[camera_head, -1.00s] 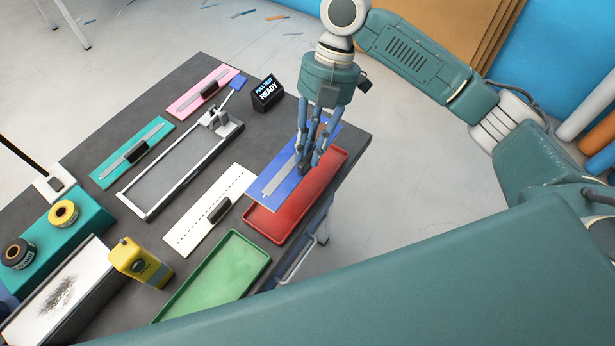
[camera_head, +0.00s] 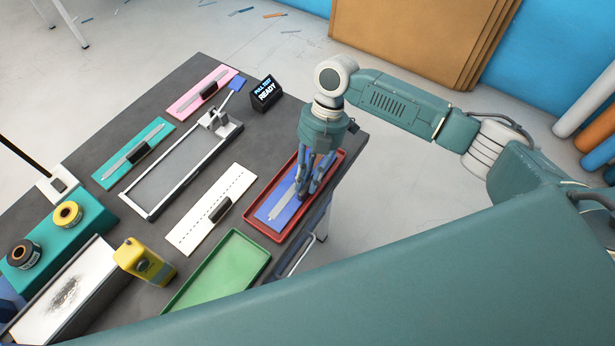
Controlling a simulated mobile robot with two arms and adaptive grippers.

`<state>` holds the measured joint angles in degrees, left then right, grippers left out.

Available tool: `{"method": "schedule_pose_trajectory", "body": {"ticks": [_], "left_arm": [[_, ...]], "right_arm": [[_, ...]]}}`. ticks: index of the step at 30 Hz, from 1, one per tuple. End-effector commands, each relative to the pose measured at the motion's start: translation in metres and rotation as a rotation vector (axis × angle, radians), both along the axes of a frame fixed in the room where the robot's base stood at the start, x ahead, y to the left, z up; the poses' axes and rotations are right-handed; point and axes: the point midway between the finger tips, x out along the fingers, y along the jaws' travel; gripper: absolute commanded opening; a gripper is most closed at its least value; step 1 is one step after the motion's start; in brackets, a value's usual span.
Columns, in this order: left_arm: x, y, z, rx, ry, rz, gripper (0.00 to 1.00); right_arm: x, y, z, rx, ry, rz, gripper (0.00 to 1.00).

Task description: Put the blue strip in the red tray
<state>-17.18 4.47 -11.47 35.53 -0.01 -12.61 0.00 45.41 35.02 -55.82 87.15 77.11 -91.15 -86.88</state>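The blue strip (camera_head: 275,211), with a grey strip along its face, lies inside the red tray (camera_head: 249,217) near the table's right edge. The tray's red rim shows around it. My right gripper (camera_head: 303,196) points down over the strip's middle, its fingers around the dark handle area. The fingers hide the handle, so I cannot tell whether they still grip it. My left gripper is not in view.
A green tray (camera_head: 222,268) and a white dashed strip (camera_head: 190,237) lie to the left. A metal frame (camera_head: 150,214), teal strip (camera_head: 112,178), pink strip (camera_head: 190,104) and READY display (camera_head: 265,92) stand farther off. A yellow device (camera_head: 140,262) stands at front.

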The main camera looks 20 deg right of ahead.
Motion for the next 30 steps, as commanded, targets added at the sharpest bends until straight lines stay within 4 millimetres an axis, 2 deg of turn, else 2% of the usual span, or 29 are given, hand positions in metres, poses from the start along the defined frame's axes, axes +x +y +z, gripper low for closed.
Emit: {"method": "schedule_pose_trajectory", "body": {"ticks": [1,3,14,17,24,30], "left_arm": [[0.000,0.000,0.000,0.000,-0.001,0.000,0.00],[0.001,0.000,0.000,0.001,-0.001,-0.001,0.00],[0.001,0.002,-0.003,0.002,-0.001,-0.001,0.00],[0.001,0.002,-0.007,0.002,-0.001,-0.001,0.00],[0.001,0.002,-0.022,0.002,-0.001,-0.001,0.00],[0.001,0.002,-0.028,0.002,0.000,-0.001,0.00]], "right_arm": [[0.000,0.000,0.000,-0.002,0.000,-0.001,0.27],[0.000,-0.001,0.000,-0.002,0.000,-0.001,0.36],[0.002,-0.002,0.005,-0.001,0.000,-0.001,0.36],[0.006,-0.007,0.017,-0.001,-0.002,-0.003,0.36],[0.018,-0.021,0.063,0.000,-0.004,-0.002,0.36],[0.026,-0.032,0.096,0.000,-0.001,-0.001,0.36]]}}
